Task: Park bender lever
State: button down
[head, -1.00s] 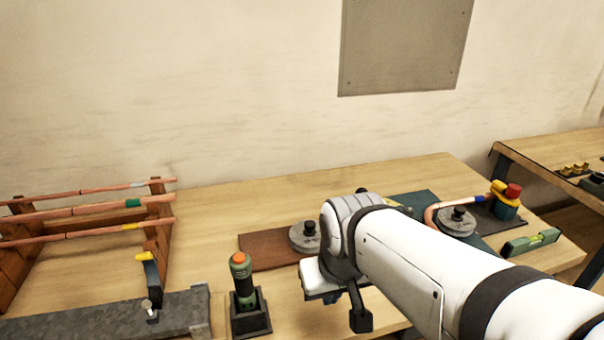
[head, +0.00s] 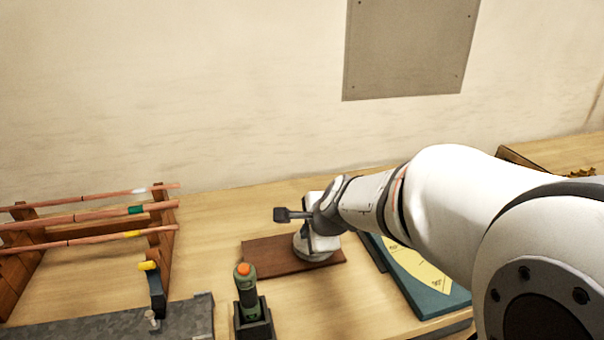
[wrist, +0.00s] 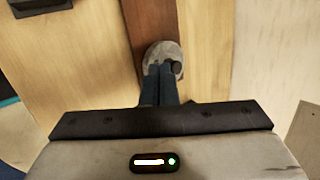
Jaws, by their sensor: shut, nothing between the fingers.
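A dark upright lever with a yellow grip (head: 148,266) stands on a grey metal block (head: 85,321) at the front left; it looks like the bender lever, but I cannot be sure. My gripper (wrist: 160,68) is to the right of it, pointing down over a round grey weight (head: 313,257) on a brown board (head: 262,258). In the wrist view its blue fingers are together and empty, with tips overlapping the weight (wrist: 163,50). I cannot tell whether they touch it. The head view hides the fingertips behind my wrist.
A green tool with an orange top (head: 245,280) stands in a black holder (head: 255,322). Copper pipes lie across a wooden rack (head: 163,240) at left. A teal board with a yellow template (head: 420,268) lies at right, partly behind my arm. Bare table lies between rack and brown board.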

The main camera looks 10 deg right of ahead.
jog(key=w+d+f+m+h, duration=0.2)
jog(key=w+d+f+m, duration=0.2)
jog(key=m, duration=0.4)
jog(key=w+d+f+m+h, duration=0.2)
jog(key=w+d+f+m, duration=0.3)
jog(key=d+m, duration=0.3)
jog(key=w+d+f+m+h+b, duration=0.1)
jog(key=w+d+f+m, duration=0.3)
jog(key=m, duration=0.4)
jog(key=shift+w+d+f+m+h, duration=0.15)
jog(key=shift+w+d+f+h, duration=0.05)
jog(key=shift+w+d+h, duration=0.3)
jog(key=shift+w+d+f+m+h, duration=0.15)
jog(key=shift+w+d+f+h, duration=0.05)
jog(key=shift+w+d+h, duration=0.25)
jog(key=w+d+p, duration=0.1)
jog(key=w+p, duration=0.1)
jog(key=shift+w+d+r, duration=0.1)
jog(key=shift+w+d, duration=0.2)
jog(key=shift+d, duration=0.1)
jog(key=shift+w+d, duration=0.25)
jog(key=shift+w, duration=0.2)
